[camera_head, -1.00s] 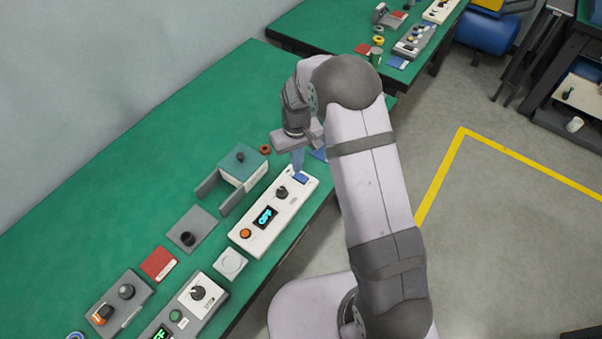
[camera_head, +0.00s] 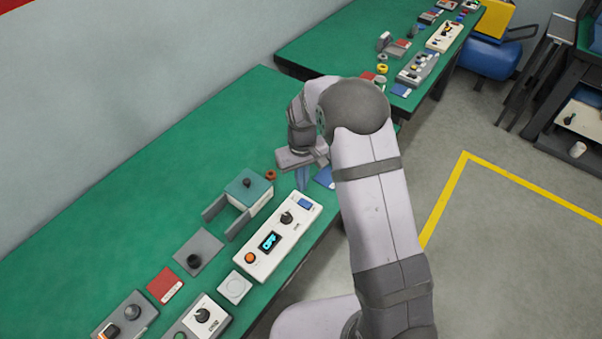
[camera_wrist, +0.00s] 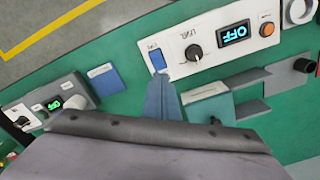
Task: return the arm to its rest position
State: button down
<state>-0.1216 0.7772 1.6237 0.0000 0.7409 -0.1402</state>
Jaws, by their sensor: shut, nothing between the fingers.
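My gripper (camera_head: 303,187) is shut and empty, with its blue fingers pointing down. It is at the far end of a white control panel (camera_head: 262,262), beside the panel's blue rocker switch (camera_head: 305,203). In the wrist view the fingertips (camera_wrist: 160,77) appear just at the edge of the blue switch (camera_wrist: 157,60); I cannot tell the exact gap. The panel also has a black knob (camera_wrist: 194,52), an orange button (camera_wrist: 267,29) and a display (camera_wrist: 235,34) reading OFF. My arm is bent over the bench's right edge.
A green-topped fixture with grey side plates (camera_head: 249,186) stands left of the panel. A grey plate with a black knob (camera_head: 193,261), a red block (camera_head: 164,285) and other control boxes lie nearer on the green bench (camera_head: 120,190). The bench's far left is clear.

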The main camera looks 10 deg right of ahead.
jog(key=shift+m+g, duration=0.5)
jog(key=shift+g, duration=0.4)
jog(key=s+f, duration=0.1)
jog(key=s, duration=0.1)
jog(key=s+f, duration=0.1)
jog(key=s, duration=0.1)
jog(key=s+d+f, duration=0.1)
jog(key=s, duration=0.2)
jog(key=shift+s+f, duration=0.1)
jog(key=s+d+r, duration=0.1)
jog(key=s+r, duration=0.2)
jog(key=s, duration=0.3)
jog(key=s+d+r+m+g, duration=0.1)
jog(key=s+r, duration=0.1)
jog(key=s, duration=0.5)
jog(key=s+d+r, duration=0.1)
jog(key=s+r, duration=0.2)
jog(key=s, duration=0.3)
notch_tip(320, 180, up, 6)
jog(key=w+d+m+t, duration=0.1)
jog(key=w+t, duration=0.1)
jog(key=shift+d+t, duration=0.35)
jog(key=shift+t, duration=0.05)
jog(key=shift+w, duration=0.1)
